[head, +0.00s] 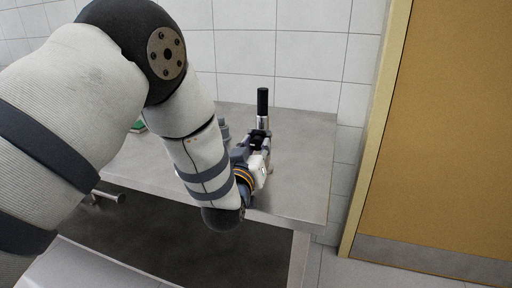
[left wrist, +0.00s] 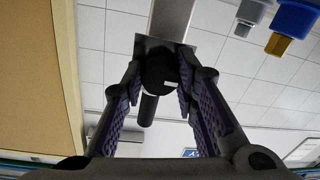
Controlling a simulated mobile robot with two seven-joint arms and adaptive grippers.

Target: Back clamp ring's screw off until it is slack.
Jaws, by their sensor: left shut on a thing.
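My left gripper (head: 258,143) is over the counter near its right end, at a device with an upright black handle (head: 262,101) on a pale stem. In the left wrist view, my left gripper (left wrist: 160,84) has its two ribbed fingers on either side of a dark round knob (left wrist: 158,62), shut on it. The knob sits before a dark plate on a grey metal bar (left wrist: 172,18). The black handle (left wrist: 148,109) also shows below the knob there. I cannot make out the clamp ring or the screw's thread; my arm and fingers hide much of the device. My right gripper is not in view.
The grey counter (head: 305,180) has free room right of the device. A grey cylinder (head: 224,130) and a green item (head: 138,126) stand behind my arm. A blue-and-yellow part (left wrist: 290,22) is at the wrist view's top right. A yellow-brown door (head: 445,130) is at right.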

